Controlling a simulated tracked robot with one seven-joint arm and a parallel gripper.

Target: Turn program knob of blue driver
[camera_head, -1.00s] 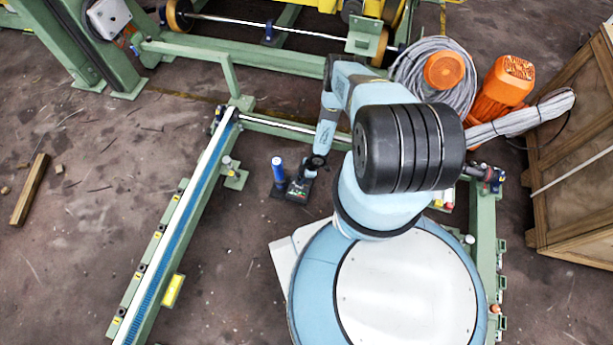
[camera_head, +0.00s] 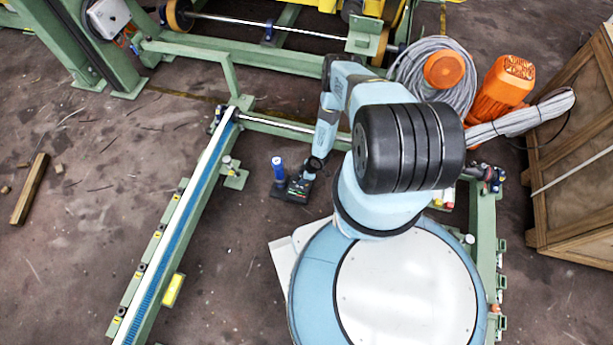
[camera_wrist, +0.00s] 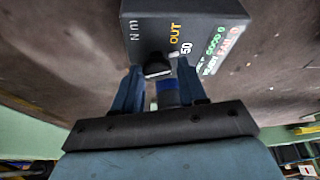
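The blue driver has a blue upright handle (camera_head: 278,169) and a dark base (camera_head: 294,191), standing on the floor left of my arm. In the wrist view its dark box (camera_wrist: 185,30) shows "N m", "OUT" and "50" markings and green and red lit text. The program knob (camera_wrist: 157,69) is a small dark grip on the box's near edge. My gripper (camera_wrist: 159,66) has its two blue fingers apart, one on each side of the knob, with a small gap visible. A short blue and dark cylinder (camera_wrist: 167,96) shows between the fingers. In the head view the fingertips are not clear.
A green frame with a blue-topped rail (camera_head: 180,235) runs left of the driver, and a crossbar (camera_head: 285,127) lies behind it. A grey cable coil (camera_head: 405,75) and an orange motor (camera_head: 503,88) are at the back right. Floor around the driver's left is clear.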

